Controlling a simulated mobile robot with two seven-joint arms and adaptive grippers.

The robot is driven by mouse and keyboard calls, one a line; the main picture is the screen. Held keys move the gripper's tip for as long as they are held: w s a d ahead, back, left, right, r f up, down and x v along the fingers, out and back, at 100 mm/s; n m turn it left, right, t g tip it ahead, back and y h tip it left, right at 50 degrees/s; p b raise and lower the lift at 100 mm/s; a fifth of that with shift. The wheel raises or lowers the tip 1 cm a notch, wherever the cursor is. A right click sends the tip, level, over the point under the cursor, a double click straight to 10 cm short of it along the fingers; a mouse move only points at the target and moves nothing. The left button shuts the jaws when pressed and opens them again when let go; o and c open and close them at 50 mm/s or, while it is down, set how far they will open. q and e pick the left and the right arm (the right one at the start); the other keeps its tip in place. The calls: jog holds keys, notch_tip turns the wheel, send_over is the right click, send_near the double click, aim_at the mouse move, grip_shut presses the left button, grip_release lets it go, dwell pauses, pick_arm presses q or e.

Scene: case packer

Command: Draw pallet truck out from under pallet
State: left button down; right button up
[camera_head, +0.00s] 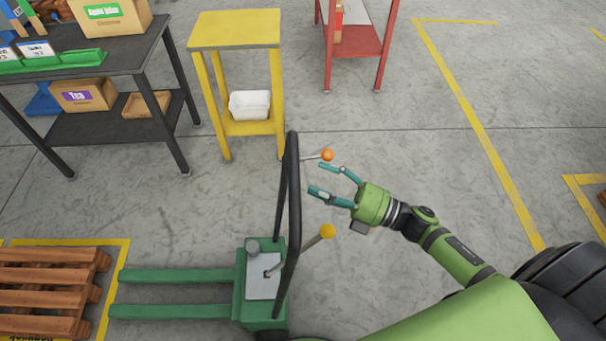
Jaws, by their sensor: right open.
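The green pallet truck (258,284) stands at the lower middle, with its black handle loop (293,190) upright. Its two forks point left and their tips end just short of the wooden pallet (45,290), with floor showing between them. An orange knob (327,155) and a yellow knob (327,231) sit on levers at the truck's right side. My right gripper (316,178) is open and empty, right of the handle loop and near the orange knob, its fingers pointing left. I cannot tell whether it touches anything. My left gripper is not in view.
A black table (135,55) with boxes and a green tray stands at the upper left. A yellow stand (235,30) with a white bin (250,105) is behind the truck, and a red stand (352,45) is at the top. Floor to the right is mostly clear, with yellow lines.

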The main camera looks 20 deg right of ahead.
jog(key=v, duration=0.6)
jog(key=shift+s+d, duration=0.2)
jog(key=shift+d, duration=0.1)
jog(key=shift+f, duration=0.15)
